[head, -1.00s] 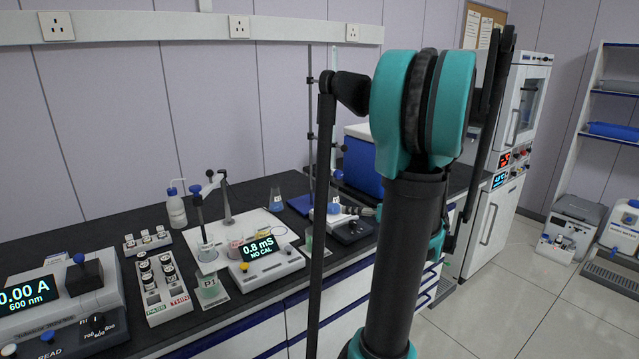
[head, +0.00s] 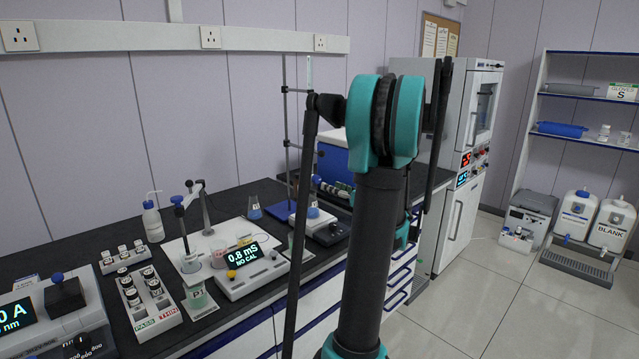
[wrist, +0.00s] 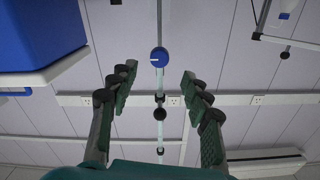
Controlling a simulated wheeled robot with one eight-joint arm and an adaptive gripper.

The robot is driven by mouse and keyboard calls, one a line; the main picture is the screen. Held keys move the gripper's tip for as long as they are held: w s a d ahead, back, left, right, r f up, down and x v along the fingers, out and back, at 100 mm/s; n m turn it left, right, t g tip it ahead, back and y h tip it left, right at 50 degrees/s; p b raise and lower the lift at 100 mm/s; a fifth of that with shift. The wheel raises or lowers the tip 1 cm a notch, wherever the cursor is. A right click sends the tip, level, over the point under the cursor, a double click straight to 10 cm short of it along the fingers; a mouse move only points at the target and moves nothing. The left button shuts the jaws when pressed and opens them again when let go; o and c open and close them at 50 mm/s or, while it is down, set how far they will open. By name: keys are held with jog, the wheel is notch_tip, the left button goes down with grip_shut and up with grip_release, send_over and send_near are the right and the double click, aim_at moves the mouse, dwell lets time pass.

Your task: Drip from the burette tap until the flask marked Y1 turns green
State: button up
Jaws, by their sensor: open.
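The burette tap shows as a blue round knob (wrist: 159,57) with a white mark in the wrist view, on a thin rod. My gripper (wrist: 158,74) is open and empty, its two green-padded fingers on either side of the knob's line; contact is not visible. In the head view the burette (head: 308,80) stands on its stand at the back of the bench. Another flask with blue liquid (head: 254,209) stands to the left. No Y1 mark is readable.
A conductivity meter (head: 252,268) reading 0.8 mS, a vial rack (head: 152,306) and a wash bottle (head: 152,220) stand on the black bench. A blue box is behind the stand; it fills the upper left of the wrist view (wrist: 38,32).

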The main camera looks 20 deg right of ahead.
aim_at(318, 181)
jog(key=x, duration=0.7)
jog(key=shift+w+a, duration=0.1)
jog(key=shift+w, duration=0.15)
grip_shut()
jog(key=shift+m, duration=0.4)
jog(key=m, duration=0.5)
jog(key=shift+m, duration=0.4)
dwell(0.4)
grip_release()
